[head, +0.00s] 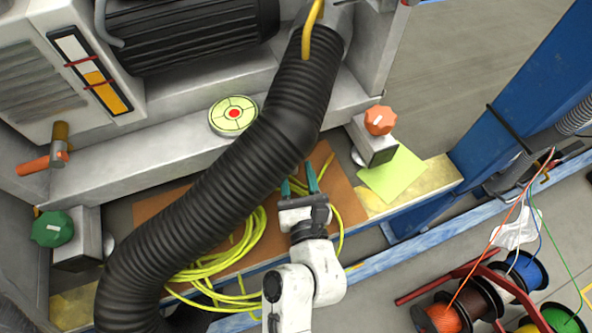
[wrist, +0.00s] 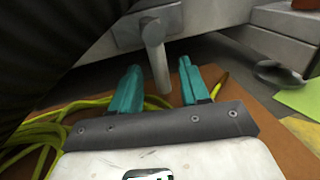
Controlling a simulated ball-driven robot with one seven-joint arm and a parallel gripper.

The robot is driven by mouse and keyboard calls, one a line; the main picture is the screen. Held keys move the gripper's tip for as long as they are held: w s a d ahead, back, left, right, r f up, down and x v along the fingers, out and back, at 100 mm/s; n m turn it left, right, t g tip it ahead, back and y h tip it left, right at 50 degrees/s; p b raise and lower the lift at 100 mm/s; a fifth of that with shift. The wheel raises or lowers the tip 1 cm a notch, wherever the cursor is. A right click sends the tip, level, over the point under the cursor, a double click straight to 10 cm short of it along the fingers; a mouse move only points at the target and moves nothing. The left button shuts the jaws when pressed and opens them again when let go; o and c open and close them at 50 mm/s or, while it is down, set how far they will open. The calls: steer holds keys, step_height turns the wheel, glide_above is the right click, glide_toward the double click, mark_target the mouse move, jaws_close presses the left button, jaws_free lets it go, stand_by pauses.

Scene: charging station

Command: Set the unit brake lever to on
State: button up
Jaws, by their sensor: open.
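My gripper (head: 299,180) is open, with its two teal fingers pointing at the grey unit's lower front. In the wrist view, my gripper (wrist: 158,68) has a grey lever (wrist: 156,60) in front of it, in line with the gap between the fingers. The lever hangs down from a pivot on a grey plate; whether a finger touches it is unclear. In the head view, that lever does not show, and the thick black hose covers much of that area. An orange-handled lever (head: 40,164) on a brass pivot sits at the far left. No brake label is readable.
The black ribbed hose (head: 240,140) runs close to my gripper's left. Yellow cable (head: 205,267) lies coiled on a brown board below. An orange knob (head: 380,119) is at right, a green knob (head: 52,228) at left. A blue post (head: 520,80) and cable spools (head: 475,298) stand right.

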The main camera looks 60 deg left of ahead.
steer(key=shift+w+a, duration=0.1)
steer(key=shift+a, duration=0.2)
steer(key=shift+c, duration=0.3)
jaws_close()
